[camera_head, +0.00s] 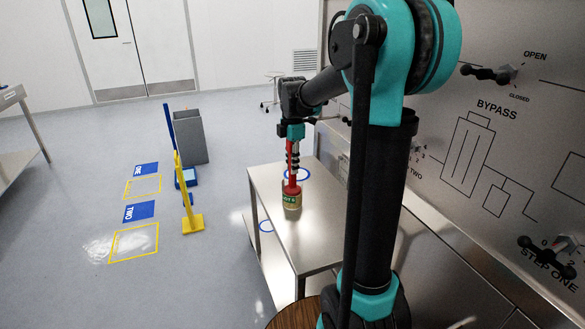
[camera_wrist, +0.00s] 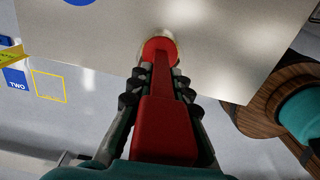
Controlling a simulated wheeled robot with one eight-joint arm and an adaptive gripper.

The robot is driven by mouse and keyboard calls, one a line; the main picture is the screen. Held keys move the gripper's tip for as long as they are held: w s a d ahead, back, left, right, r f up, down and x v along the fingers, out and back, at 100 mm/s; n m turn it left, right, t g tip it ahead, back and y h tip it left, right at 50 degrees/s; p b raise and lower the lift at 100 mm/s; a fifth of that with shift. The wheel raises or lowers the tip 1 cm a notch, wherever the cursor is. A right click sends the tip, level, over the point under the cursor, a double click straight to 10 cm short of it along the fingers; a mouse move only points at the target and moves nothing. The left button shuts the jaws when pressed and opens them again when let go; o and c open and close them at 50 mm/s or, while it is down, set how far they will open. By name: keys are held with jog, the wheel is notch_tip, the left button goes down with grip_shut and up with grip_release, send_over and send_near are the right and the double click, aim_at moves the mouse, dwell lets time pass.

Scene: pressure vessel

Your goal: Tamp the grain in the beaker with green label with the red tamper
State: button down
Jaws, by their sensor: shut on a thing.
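The beaker with the green label (camera_head: 292,200) stands upright on the metal table in the head view. My gripper (camera_head: 292,160) is above it, pointing down, shut on the red tamper (camera_head: 293,183). In the wrist view the tamper (camera_wrist: 165,125) runs between the fingers of my gripper (camera_wrist: 160,90). Its round red head (camera_wrist: 160,52) is at the mouth of the beaker, whose pale rim (camera_wrist: 177,50) shows around it. The tamper head hides the grain, so I cannot tell how deep it sits or whether it presses on the grain.
The metal table (camera_head: 318,228) has a blue ring (camera_head: 297,174) behind the beaker. A wall panel (camera_head: 490,150) with black valve handles stands at the right. The table top around the beaker looks clear.

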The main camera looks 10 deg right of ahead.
jog(key=shift+r, duration=0.7)
jog(key=shift+f, duration=0.15)
jog(key=shift+f, duration=1.3)
jog(key=shift+r, duration=1.45)
jog(key=shift+f, duration=0.15)
jog(key=shift+f, duration=1.3)
